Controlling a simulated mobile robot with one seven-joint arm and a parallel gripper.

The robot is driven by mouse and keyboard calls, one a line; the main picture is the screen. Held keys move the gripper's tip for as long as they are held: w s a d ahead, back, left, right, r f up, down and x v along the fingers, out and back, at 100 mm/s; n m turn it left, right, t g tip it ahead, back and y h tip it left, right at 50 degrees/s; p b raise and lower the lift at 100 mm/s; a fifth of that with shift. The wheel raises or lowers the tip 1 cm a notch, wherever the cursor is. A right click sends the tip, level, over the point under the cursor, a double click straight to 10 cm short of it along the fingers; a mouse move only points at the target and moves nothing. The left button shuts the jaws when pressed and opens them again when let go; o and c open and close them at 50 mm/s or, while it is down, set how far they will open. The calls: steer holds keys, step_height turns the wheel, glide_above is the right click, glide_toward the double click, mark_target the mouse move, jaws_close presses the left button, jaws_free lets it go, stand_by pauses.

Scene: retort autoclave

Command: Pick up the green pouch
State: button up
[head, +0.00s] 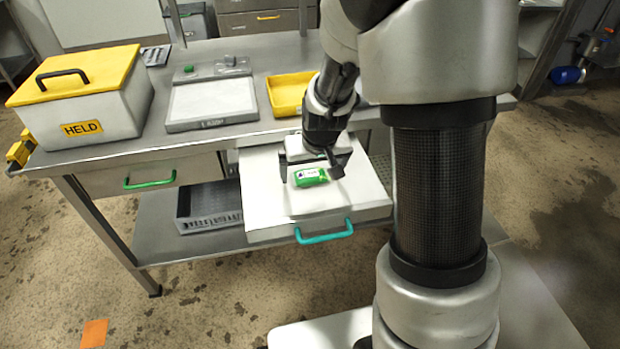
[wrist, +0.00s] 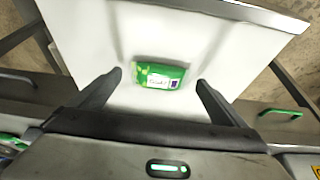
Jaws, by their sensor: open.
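The green pouch (head: 310,177) lies flat in the open white drawer (head: 268,205) below the table top. It has a white label and shows between my fingers in the wrist view (wrist: 159,75). My gripper (head: 312,172) is open over the drawer, with one finger on each side of the pouch. In the wrist view my fingertips (wrist: 159,78) stand apart from the pouch, with a gap on both sides. The height of the fingertips above the drawer floor is hard to tell.
The drawer has a teal handle (head: 324,231) at its front. A HELD box (head: 85,110) with a yellow lid, a grey scale (head: 212,103) and a yellow tray (head: 288,94) stand on the table. A grey crate (head: 208,205) sits on the lower shelf.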

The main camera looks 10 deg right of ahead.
steer(key=shift+w+f, duration=0.3)
steer(key=shift+f, duration=0.3)
steer(key=shift+r, duration=0.1)
steer(key=c, duration=1.2)
